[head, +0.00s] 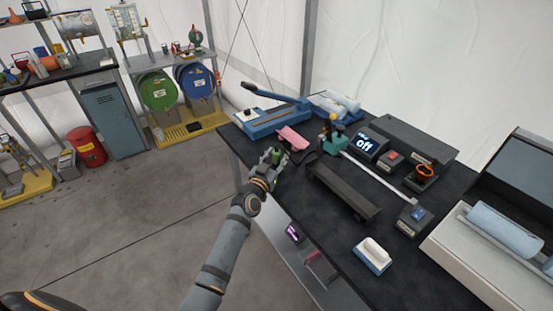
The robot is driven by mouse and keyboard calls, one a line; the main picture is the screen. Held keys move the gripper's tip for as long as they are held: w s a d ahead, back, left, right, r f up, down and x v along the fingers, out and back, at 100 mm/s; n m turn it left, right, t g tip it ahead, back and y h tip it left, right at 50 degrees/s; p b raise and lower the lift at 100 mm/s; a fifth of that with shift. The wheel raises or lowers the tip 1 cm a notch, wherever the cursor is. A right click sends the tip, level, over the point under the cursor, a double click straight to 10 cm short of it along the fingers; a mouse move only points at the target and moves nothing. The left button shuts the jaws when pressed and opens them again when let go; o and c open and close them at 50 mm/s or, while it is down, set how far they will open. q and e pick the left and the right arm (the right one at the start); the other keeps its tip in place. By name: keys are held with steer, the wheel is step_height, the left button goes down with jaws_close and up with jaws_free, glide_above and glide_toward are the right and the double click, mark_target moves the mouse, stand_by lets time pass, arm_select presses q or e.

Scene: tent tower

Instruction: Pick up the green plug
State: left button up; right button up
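The green plug (277,155) is a small dark green piece near the left edge of the black-topped workbench (327,227). My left gripper (271,156) is at the plug, with its fingers around or right beside it. The fingers and plug are too small to tell whether the gripper is closed on it, or whether the plug is lifted off the bench. My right gripper is not in view.
A pink object (292,138) and a blue lever tool (270,118) lie just behind the plug. A dark trough (343,190), a display reading "off" (367,145) and a white-handled block (373,254) are to the right.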

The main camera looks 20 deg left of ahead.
mark_target(276, 148)
arm_select(q)
jaws_close()
steer(key=shift+r+p, duration=0.45)
steer(key=shift+r, duration=0.1)
steer(key=r+p, duration=0.2)
steer(key=r, duration=0.1)
steer(key=shift+s, duration=0.2)
steer(key=s+d+r, duration=0.1)
steer(key=s+r, duration=0.7)
steer(key=s, duration=0.5)
steer(key=shift+s+r, duration=0.3)
steer(key=shift+r, duration=0.1)
